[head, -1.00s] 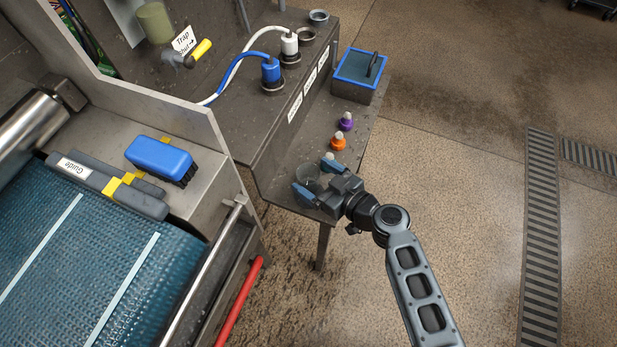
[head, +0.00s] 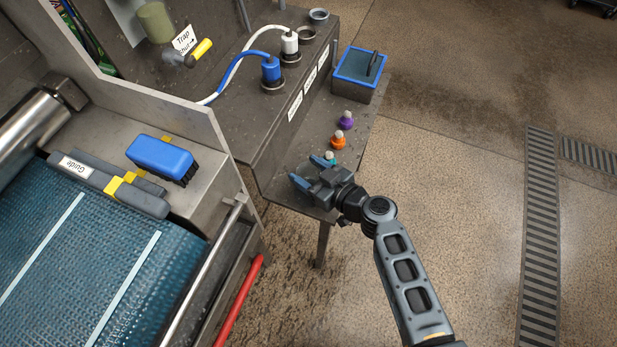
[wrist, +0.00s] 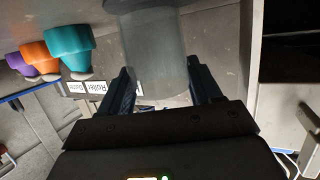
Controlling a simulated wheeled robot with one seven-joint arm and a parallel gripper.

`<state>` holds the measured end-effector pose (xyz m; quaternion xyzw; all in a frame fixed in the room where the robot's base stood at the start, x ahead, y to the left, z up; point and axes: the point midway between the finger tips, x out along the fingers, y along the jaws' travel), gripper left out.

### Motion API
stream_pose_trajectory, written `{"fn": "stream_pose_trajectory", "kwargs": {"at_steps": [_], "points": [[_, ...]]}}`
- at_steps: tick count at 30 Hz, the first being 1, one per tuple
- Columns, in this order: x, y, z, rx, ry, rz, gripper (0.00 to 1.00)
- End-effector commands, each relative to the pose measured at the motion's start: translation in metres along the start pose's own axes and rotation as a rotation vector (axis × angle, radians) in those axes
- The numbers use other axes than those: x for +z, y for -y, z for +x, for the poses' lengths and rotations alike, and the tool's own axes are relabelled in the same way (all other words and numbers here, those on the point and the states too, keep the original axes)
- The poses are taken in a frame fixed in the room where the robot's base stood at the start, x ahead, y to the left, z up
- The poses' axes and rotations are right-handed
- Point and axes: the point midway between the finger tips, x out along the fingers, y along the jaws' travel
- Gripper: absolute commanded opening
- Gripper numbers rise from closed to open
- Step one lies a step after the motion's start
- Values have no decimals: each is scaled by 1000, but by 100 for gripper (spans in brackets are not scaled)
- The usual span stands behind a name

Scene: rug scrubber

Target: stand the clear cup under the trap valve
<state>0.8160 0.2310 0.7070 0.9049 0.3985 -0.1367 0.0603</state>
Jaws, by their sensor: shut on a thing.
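The clear cup (wrist: 160,50) shows in the wrist view as a greyish see-through cylinder between my fingers. My gripper (wrist: 158,82) is shut on it, one finger on each side. In the head view my gripper (head: 311,173) is over the near end of the side shelf, and the cup is hard to make out there. The trap valve (head: 187,59) with its yellow handle (head: 201,50) is at the upper left, beside a "Trap" label (head: 184,40) and below a greenish cylinder (head: 155,22).
Teal (wrist: 70,48), orange (head: 338,141) and purple (head: 346,121) bottles stand close by on the shelf (head: 300,205). A blue-rimmed box (head: 358,72) is farther back. A blue brush (head: 162,158) lies on the machine at left. Open floor lies to the right.

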Motion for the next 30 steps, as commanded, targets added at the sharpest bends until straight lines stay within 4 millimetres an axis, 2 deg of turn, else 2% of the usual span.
{"fn": "stream_pose_trajectory", "kwargs": {"at_steps": [1,5,14,19,23,30], "points": [[0,0,0,0,0,0,42],[0,0,0,0,0,0,30],[-3,0,-1,0,-1,-1,29],[-17,0,-6,0,-1,-3,29],[-41,0,-13,0,-3,-5,29],[-54,-26,-68,6,-1,-1,29]]}}
